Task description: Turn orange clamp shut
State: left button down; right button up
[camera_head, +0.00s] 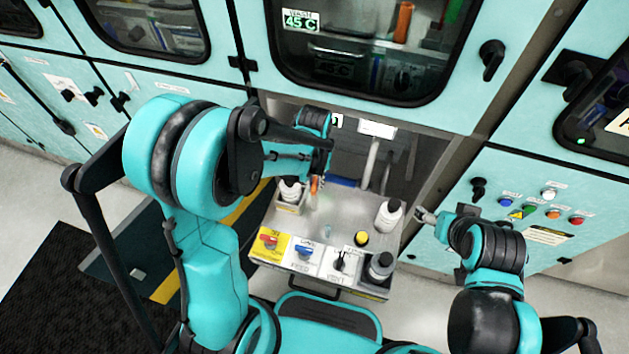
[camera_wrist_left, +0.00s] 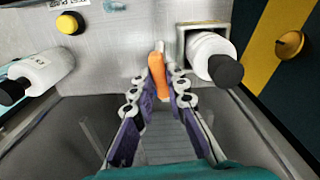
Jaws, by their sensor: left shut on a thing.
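The orange clamp (camera_wrist_left: 157,78) sits upright between the two fingers of my left gripper (camera_wrist_left: 160,90) in the left wrist view. The fingers are shut on it, one on each side. It also shows as a small orange piece (camera_head: 314,185) in the head view, at the back of the grey worktop, just below my left gripper (camera_head: 319,174). A grey fitting shows at the clamp's far end; how far the clamp is turned is hard to tell. My right gripper (camera_head: 424,215) is off the right edge of the worktop, away from the clamp; its jaws are too small to read.
A white bottle in a holder (camera_head: 290,193) stands close beside the clamp. Another white bottle (camera_head: 389,215) stands at the worktop's right. The middle is mostly clear.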

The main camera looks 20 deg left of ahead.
pick_arm(q)
jog(key=n, duration=0.8)
jog(key=shift+b, duration=0.4)
jog(key=n, duration=0.4)
jog(key=shift+n, duration=2.1)
jog(key=c, duration=1.5)
grip_release()
jog(key=shift+c, duration=0.2)
jog(key=shift+r, duration=0.1)
